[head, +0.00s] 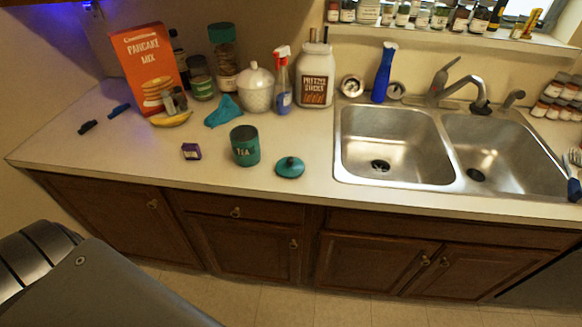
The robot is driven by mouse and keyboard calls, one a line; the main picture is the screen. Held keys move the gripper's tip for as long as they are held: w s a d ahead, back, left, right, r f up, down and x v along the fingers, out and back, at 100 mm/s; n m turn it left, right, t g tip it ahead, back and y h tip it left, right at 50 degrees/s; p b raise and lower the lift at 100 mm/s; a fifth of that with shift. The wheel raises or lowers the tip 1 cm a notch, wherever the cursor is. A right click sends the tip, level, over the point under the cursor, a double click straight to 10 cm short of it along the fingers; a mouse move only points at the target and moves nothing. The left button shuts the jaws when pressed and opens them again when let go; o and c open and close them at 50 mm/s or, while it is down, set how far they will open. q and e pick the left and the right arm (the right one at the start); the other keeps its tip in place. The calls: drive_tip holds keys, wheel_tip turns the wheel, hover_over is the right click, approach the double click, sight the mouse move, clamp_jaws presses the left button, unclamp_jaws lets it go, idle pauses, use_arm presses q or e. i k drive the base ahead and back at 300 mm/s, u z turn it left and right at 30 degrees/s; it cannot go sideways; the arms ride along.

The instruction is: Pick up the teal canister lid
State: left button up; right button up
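The teal canister lid (290,167) lies flat on the counter, with a small dark knob on top. It is near the counter's front edge, left of the sink. The teal canister marked TEA (245,146) stands upright to its left, a short gap away. Neither of my grippers shows in the head view.
A double steel sink (398,182) is at the right. A small purple box (191,151) lies left of the canister. Behind stand a pancake mix box (147,72), a white lidded jar (257,90), a spray bottle (282,84) and a pretzel jar (315,78). A teal cloth (222,111) lies behind.

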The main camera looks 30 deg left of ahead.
sight(289, 167)
drive_tip(key=z, duration=1.75)
drive_tip(key=i, duration=1.7)
drive_tip(key=u, duration=2.95)
